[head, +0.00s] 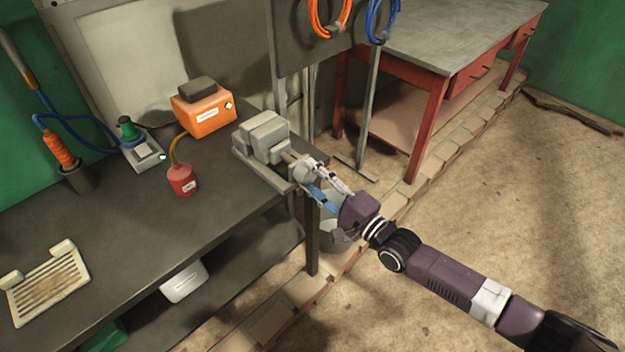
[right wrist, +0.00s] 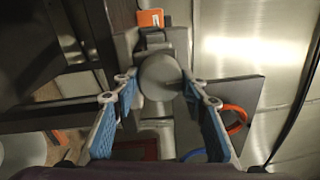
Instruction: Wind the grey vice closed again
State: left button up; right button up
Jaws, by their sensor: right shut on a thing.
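The grey vice (head: 262,136) is fixed at the right end of the dark workbench; its spindle points out past the bench edge toward the lower right. A round grey hub (head: 304,172) sits on the spindle's end; it also shows as a disc in the right wrist view (right wrist: 161,76). My right gripper (head: 313,174) comes in from the lower right and is shut on the hub, with one blue-padded finger on each side of it. I cannot tell how wide the vice jaws are apart. My left gripper is not in view.
The dark workbench (head: 135,225) carries an orange box (head: 207,112), a red can (head: 182,181) and a slatted tray (head: 48,285). A grey bucket (head: 333,238) stands on the floor below my gripper. A red-framed table (head: 440,40) stands behind. Open floor lies to the right.

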jog(key=shift+s+f+m, duration=0.1)
jog(key=shift+m, duration=0.2)
jog(key=o, duration=1.2)
jog(key=shift+c, duration=0.2)
jog(key=v, duration=1.2)
